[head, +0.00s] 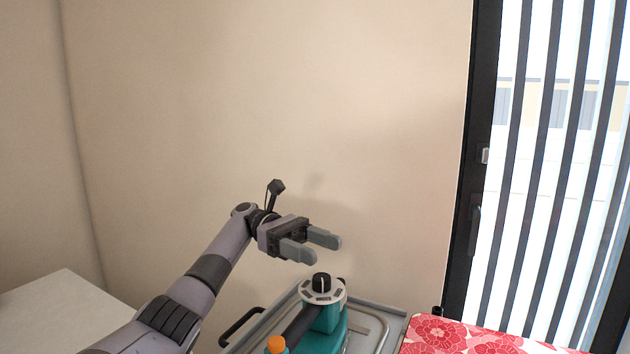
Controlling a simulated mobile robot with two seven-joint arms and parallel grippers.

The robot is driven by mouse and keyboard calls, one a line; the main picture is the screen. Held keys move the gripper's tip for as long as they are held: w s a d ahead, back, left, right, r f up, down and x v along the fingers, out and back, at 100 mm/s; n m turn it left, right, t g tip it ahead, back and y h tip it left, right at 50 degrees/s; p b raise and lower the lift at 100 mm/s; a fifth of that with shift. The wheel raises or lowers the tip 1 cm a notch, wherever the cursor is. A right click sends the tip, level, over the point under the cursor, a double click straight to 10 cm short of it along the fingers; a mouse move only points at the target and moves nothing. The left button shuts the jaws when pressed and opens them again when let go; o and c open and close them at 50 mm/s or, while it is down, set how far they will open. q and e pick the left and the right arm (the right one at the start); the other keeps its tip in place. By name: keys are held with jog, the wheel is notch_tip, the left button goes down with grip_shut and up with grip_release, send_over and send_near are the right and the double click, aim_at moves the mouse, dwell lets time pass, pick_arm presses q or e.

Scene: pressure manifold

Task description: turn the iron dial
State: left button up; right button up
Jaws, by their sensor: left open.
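The dial (322,284) is a black knob with a pale pointer line, set on a round light-grey plate on top of a teal body (321,318). It stands on a grey metal tray (391,326) at the bottom middle of the head view. My left gripper (318,248) comes in from the left and is open and empty. Its two grey fingers point right, above the dial in the picture and apart from it. My right gripper is not in view.
An orange cap (276,344) shows at the bottom edge, left of the dial. A black handle (240,326) is at the tray's left. A red flowered surface (470,341) lies right. A white surface (60,314) is left. The wall (270,100) stands behind.

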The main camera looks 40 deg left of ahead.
pick_arm(q)
notch_tip(320, 180, up, 14)
jog(key=shift+r+p, duration=0.15)
jog(key=shift+p, duration=0.25)
dwell(0.5)
